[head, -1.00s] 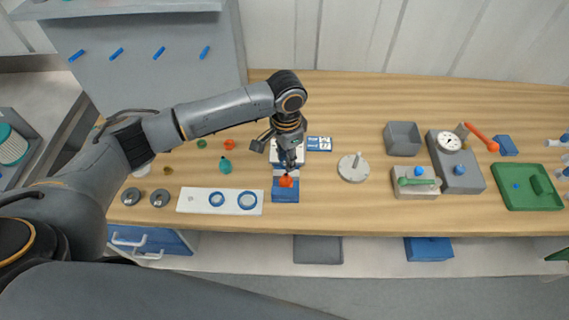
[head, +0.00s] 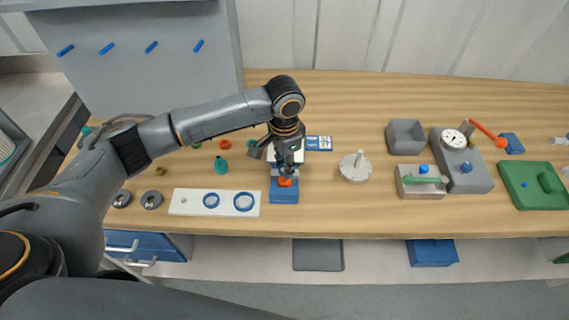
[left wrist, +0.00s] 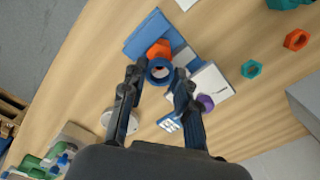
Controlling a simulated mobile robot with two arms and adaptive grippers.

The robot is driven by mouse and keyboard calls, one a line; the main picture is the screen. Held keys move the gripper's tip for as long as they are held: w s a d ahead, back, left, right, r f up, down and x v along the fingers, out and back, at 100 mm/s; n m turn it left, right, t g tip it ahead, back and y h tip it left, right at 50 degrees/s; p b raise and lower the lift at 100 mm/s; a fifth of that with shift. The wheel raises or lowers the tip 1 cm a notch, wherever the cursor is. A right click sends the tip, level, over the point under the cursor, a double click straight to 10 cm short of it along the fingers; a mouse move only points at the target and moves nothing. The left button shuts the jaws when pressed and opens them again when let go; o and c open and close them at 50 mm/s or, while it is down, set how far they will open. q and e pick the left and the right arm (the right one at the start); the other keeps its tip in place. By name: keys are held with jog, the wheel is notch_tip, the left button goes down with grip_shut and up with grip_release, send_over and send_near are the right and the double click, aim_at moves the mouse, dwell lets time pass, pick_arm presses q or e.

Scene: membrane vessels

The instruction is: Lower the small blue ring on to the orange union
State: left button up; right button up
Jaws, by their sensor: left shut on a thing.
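My left gripper (head: 286,168) points down just above the orange union (head: 285,182), which sits on a blue block (head: 284,196) near the table's front edge. In the left wrist view the fingertips (left wrist: 159,80) are shut on the small blue ring (left wrist: 158,73). The orange union (left wrist: 158,49) shows just beyond the ring, partly covered by it. The ring overlaps the union's near side in that view; I cannot tell whether they touch. In the head view the fingers mostly hide the ring. My right gripper is not in view.
A white board (head: 181,202) with two larger blue rings lies left of the block. A grey disc with a peg (head: 354,170) stands to the right. A white block (left wrist: 211,83) and a purple piece (left wrist: 206,103) are close to the gripper.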

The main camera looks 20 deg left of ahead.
pick_arm(q)
jog(key=shift+f, duration=1.95)
jog(key=o, duration=0.8)
jog(key=shift+r, duration=0.3)
notch_tip(320, 180, up, 12)
jog(key=shift+f, duration=0.25)
